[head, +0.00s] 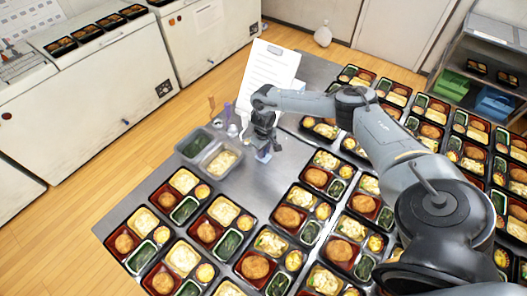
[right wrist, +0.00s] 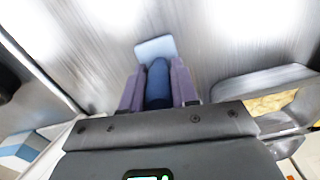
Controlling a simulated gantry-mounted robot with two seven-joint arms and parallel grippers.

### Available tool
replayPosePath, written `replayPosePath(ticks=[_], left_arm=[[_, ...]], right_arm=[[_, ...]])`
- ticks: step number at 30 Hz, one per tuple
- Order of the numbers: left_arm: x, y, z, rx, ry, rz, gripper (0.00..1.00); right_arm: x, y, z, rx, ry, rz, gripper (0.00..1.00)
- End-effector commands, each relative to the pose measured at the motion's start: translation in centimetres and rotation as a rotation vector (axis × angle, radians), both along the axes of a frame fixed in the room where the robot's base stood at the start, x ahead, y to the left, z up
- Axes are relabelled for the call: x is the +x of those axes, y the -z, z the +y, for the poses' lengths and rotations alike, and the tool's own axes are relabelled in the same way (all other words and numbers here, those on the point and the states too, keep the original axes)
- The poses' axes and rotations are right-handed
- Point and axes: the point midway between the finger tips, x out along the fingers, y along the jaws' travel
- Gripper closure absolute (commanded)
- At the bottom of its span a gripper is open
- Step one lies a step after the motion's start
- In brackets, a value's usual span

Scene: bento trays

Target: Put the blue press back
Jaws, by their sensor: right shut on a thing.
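The blue press shows in the right wrist view as a dark blue rounded handle (right wrist: 158,84) with a pale blue flat plate (right wrist: 156,48) at its far end. My right gripper (right wrist: 158,92) is shut on the handle, one purple-grey finger on each side. In the head view my right gripper (head: 264,146) points down over the bare steel table, with a small blue bit of the press (head: 264,156) just below it. I cannot tell whether the plate touches the table. My left gripper is in neither view.
A grey two-part container (head: 208,152) with greens and yellow food stands left of the gripper, with upright tools (head: 228,113) behind it. A white sheet (head: 268,75) stands behind. Many filled bento trays (head: 230,226) cover the front and right. Bare steel (head: 150,190) lies at the left.

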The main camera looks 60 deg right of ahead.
Motion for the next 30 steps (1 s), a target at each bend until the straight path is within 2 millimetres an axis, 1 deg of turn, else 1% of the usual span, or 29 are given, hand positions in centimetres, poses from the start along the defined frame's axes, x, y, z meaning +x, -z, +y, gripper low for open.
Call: replayPosePath(ticks=[2,9,13,14,18,26,30], left_arm=[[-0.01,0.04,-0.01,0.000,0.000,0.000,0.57],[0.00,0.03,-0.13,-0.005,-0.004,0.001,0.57],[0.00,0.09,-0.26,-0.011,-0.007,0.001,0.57],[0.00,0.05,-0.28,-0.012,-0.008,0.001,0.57],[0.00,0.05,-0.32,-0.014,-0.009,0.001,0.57],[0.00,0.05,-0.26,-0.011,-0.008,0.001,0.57],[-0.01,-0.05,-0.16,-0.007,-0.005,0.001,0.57]], right_arm=[[-0.02,0.38,-0.05,-0.001,0.000,0.000,1.00],[-0.02,0.40,-0.04,0.000,0.000,0.000,1.00],[-0.03,0.76,0.00,0.000,-0.001,0.001,1.00],[-0.02,0.68,-0.01,0.000,-0.001,0.000,0.67],[-0.02,0.67,-0.01,0.000,-0.001,0.000,0.46],[-0.02,0.62,-0.03,0.000,0.000,0.000,0.46],[0.01,0.04,-0.07,0.000,0.001,-0.001,0.46]])
